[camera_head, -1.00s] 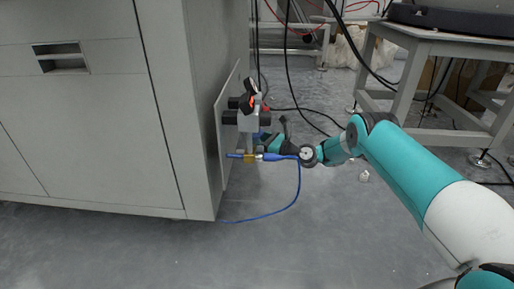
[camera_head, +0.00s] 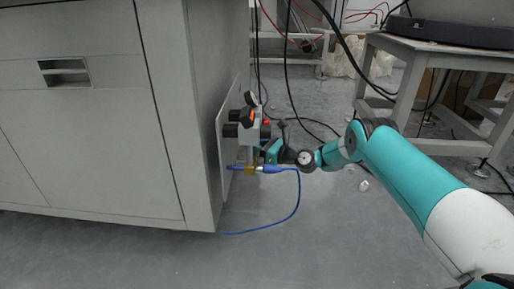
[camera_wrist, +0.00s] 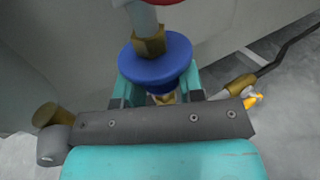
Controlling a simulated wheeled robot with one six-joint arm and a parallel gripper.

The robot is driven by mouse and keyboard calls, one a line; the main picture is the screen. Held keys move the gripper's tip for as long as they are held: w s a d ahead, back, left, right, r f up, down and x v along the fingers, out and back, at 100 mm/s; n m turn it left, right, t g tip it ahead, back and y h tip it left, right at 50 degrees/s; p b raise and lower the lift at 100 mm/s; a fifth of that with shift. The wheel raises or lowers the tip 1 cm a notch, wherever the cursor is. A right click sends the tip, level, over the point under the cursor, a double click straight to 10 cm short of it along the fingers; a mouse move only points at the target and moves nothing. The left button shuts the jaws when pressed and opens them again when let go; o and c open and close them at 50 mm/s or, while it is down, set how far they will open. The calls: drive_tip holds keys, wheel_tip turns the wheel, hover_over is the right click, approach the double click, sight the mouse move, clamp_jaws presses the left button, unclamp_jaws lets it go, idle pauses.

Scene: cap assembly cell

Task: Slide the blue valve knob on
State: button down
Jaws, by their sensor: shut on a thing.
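The blue valve knob (camera_wrist: 155,60) is a round disc with a narrower collar, in the middle of the wrist view. My gripper (camera_wrist: 160,86) is shut on it, with a teal finger at each side of the collar. A brass nut (camera_wrist: 149,42) on a grey stem overlaps the disc's far side. Whether the disc touches the nut or is seated on the stem, I cannot tell. In the head view my gripper (camera_head: 268,152) is just right of the grey valve assembly (camera_head: 252,132) on the cabinet side panel. The knob is not clear there.
A blue hose (camera_head: 298,198) with a blue connector (camera_head: 274,169) runs from a brass fitting (camera_head: 249,170) just below my gripper. The large cabinet (camera_head: 90,150) fills the left. Black cables (camera_head: 290,85) hang behind. Open floor (camera_head: 330,240) lies in front.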

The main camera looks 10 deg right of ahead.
drive_tip(key=shift+r, duration=0.15)
drive_tip(key=c, duration=0.7)
unclamp_jaws()
drive_tip(key=shift+r, duration=0.1)
drive_tip(key=shift+c, duration=0.2)
drive_tip(key=p+v, duration=1.7)
drive_tip(key=p, duration=0.1)
drive_tip(key=shift+d, duration=0.2)
drive_tip(key=shift+s, duration=0.15)
